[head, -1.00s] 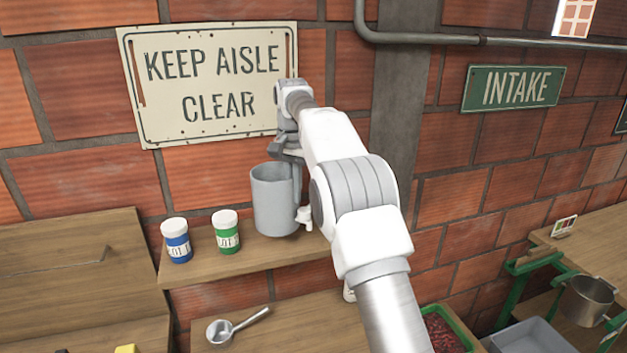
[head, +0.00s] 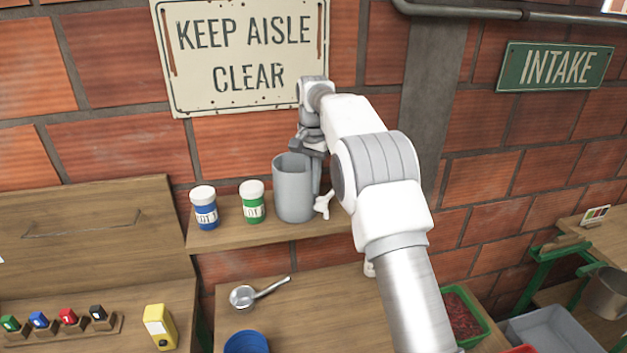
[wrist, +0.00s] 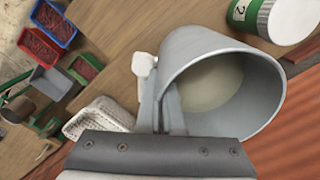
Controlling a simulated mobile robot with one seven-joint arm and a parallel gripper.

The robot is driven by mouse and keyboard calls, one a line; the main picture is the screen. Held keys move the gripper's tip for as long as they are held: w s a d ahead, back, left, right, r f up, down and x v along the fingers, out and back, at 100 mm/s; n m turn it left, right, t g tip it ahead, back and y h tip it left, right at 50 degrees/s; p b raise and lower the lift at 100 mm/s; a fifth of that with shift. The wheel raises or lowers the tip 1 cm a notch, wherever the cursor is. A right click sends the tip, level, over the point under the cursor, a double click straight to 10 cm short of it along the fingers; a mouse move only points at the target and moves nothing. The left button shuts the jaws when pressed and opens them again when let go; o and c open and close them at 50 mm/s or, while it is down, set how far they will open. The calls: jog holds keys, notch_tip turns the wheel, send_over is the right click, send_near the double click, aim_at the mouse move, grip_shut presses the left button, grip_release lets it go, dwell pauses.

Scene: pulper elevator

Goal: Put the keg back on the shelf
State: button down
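The keg is a grey open-topped cylinder (head: 293,192) with a handle and a white tap on its right side. It is upright at the wooden shelf (head: 238,237), right of two jars; its base looks on or very close to the board, and I cannot tell if it touches. My gripper (head: 308,150) is at the keg's upper right, closed on its handle. In the wrist view the keg (wrist: 222,85) shows its pale inside, with the handle running to my gripper (wrist: 162,118). The fingertips are partly hidden.
A blue jar (head: 204,208) and a green jar (head: 252,203) with white lids stand left of the keg. The brick wall is close behind. Below are a bench with a metal ladle (head: 245,296), a blue bowl (head: 246,343) and a yellow device (head: 160,327).

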jog(key=shift+r, duration=0.1)
jog(key=c, duration=1.4)
grip_release()
jog(key=shift+f, duration=0.2)
jog(key=o, duration=0.3)
jog(key=shift+r, duration=0.1)
notch_tip(320, 180, up, 7)
jog(key=shift+r, duration=0.3)
jog(key=shift+r, duration=0.1)
